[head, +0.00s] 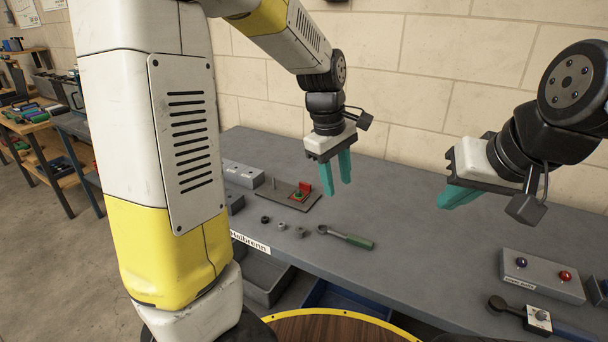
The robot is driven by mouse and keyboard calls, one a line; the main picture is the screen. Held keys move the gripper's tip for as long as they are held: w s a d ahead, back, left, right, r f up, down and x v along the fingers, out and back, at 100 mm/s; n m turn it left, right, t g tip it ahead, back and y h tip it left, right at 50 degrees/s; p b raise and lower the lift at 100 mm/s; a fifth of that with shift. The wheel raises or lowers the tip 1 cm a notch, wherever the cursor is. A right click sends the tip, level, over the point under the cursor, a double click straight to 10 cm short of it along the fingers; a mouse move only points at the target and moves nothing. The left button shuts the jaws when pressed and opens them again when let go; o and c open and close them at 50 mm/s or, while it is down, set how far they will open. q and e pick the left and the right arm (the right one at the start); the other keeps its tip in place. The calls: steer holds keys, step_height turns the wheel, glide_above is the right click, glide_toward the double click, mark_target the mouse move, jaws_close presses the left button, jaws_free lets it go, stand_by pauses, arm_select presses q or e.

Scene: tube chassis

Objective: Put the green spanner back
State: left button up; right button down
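The green spanner (358,241) lies flat on the grey workbench (420,255), its dark ring head to the left and its green handle to the right. My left gripper (339,188) hangs above the bench, behind the spanner in the picture and clear of it. Its two teal fingers point down, are apart and hold nothing. My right gripper (447,203) is to the right, also above the bench and away from the spanner. Its teal fingers overlap in this view, so their gap is unclear; nothing shows in them.
A button box (541,275) and a blue-handled tool (538,318) are at the right. Bins (262,280) sit below the front edge. The bench middle is clear.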

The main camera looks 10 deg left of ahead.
arm_select(q)
steer(key=s+a+r+m+t, duration=0.2)
steer(key=s+a+r+m, duration=0.2)
steer(key=s, duration=0.3)
steer(key=s+a+r+m+t, duration=0.3)
steer(key=s+a+r+m, duration=0.1)
steer(key=s+m, duration=0.3)
steer(key=shift+s+a+r, duration=0.25)
steer(key=shift+s+a, duration=0.35)
steer(key=shift+s, duration=0.2)
